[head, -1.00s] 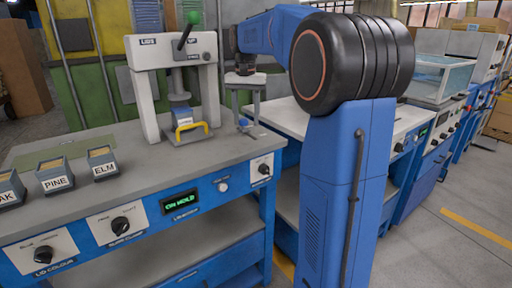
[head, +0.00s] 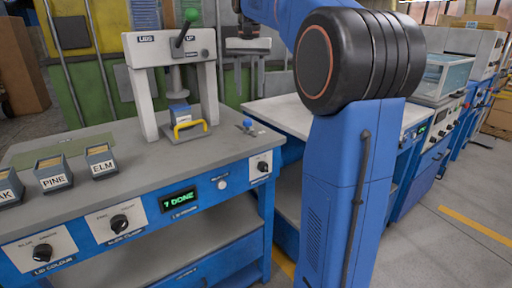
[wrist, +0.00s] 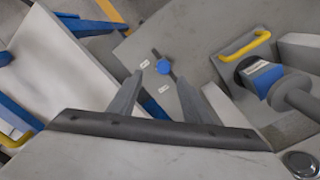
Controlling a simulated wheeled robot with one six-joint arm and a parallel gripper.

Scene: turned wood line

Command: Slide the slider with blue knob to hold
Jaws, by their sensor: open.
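The slider's blue knob (head: 248,123) stands at the right end of the grey bench top. In the wrist view the knob (wrist: 164,67) sits in a dark slot, about the middle of its visible length. Two small white labels lie beside the slot, too small to read. My gripper (head: 247,75) is open and empty, raised above and behind the knob in the head view. In the wrist view its two fingers (wrist: 160,82) point toward the knob without touching it. The bench display (head: 179,199) reads "7 DONE" in green.
A white press frame (head: 150,90) with a green-knobbed lever stands left of the slider. Below it are a blue block and a yellow handle (head: 190,127). Labelled bins, including PINE (head: 54,182) and ELM (head: 103,168), stand at left. A white-topped bench (head: 285,112) adjoins at right.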

